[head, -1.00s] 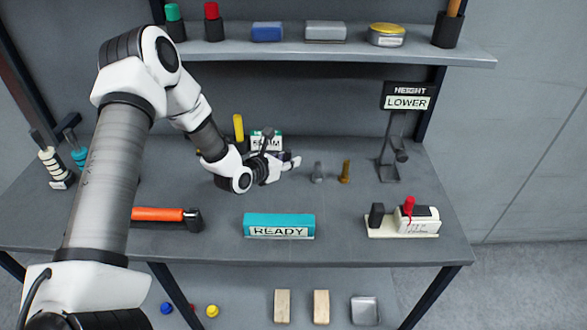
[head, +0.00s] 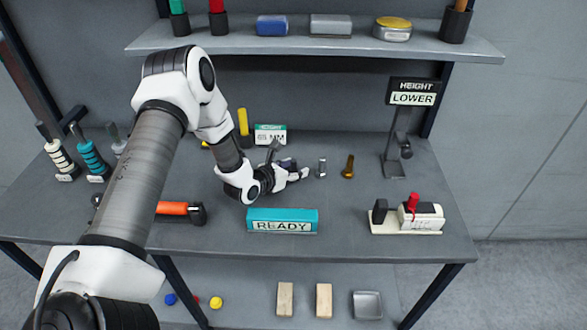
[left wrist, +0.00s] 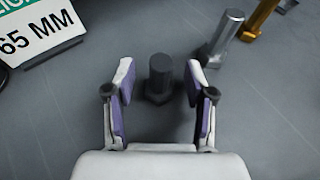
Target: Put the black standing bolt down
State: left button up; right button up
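The black bolt (left wrist: 159,80) stands upright in the left wrist view, with its wider hexagonal end down and apparently on the grey bench top. My left gripper (left wrist: 159,82) is open, with one finger on each side of the bolt. A gap shows between the bolt and each finger, so neither seems to touch it. In the head view my left gripper (head: 300,174) is low over the middle of the bench, left of the silver bolt (head: 322,167). The black bolt is mostly hidden there behind the gripper. My right gripper is not in view.
A brass bolt (head: 348,167) stands right of the silver one. The "65 MM" sign (left wrist: 38,32) is left of the gripper. The teal READY block (head: 282,221) lies in front. A height stand (head: 395,150) and red-lever device (head: 408,219) are farther right.

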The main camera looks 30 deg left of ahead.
pick_arm(q)
jog(key=shift+r, duration=0.1)
jog(key=shift+r+p, duration=0.3)
jog(key=shift+p, duration=0.1)
jog(key=v, duration=1.1)
jog(key=shift+a+f+b, duration=0.1)
jog(key=shift+a+b, duration=0.05)
jog(key=shift+b, duration=0.15)
jog(key=shift+s, duration=0.45)
dwell(0.7)
